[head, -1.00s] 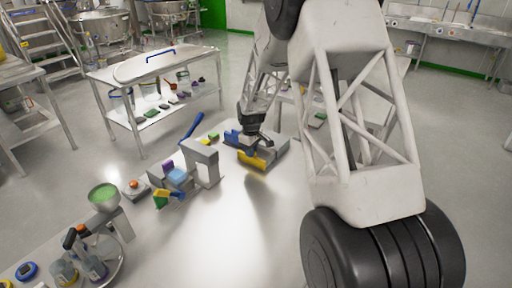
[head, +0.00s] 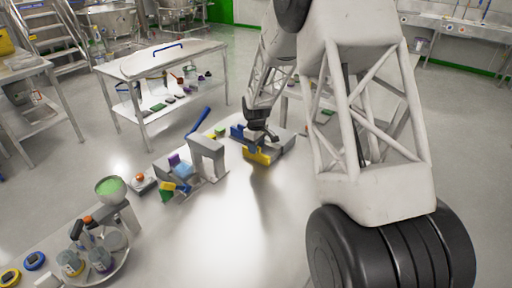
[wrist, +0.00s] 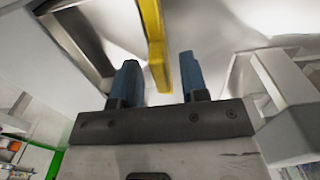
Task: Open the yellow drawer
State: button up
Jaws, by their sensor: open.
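The yellow drawer (head: 257,157) is the bright yellow front low on the near side of a grey drawer unit (head: 284,141) on the table. My gripper (head: 254,147) is at the drawer's front. Its tips are small and partly merged with the unit there. In the wrist view, my gripper (wrist: 160,82) has its two blue fingers apart. A yellow bar (wrist: 156,48), part of the drawer, reaches down between them, closer to the right finger. A gap shows on both sides of the bar. Whether the drawer is pulled out at all is hard to tell.
A blue piece (head: 237,132) sits at the unit's left. The table (head: 225,225) in front of the drawer is clear.

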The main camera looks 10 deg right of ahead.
jog(key=shift+r, duration=3.75)
jog(key=shift+s+r, duration=0.4)
jog(key=s+d+r+m+t, duration=0.1)
jog(key=s+r+m, duration=0.1)
jog(key=s+r, duration=0.8)
jog(key=s+d+r+m, duration=0.1)
jog(key=s+r+m, duration=0.35)
jog(key=s, duration=1.05)
jog(key=s+d+r+m+t, duration=0.1)
jog(key=s+r+m, duration=0.1)
jog(key=s, duration=2.3)
jog(key=shift+s+d+r+m+t, duration=0.2)
jog(key=shift+s+d+m+t, duration=0.05)
jog(key=shift+s+m+t, duration=0.1)
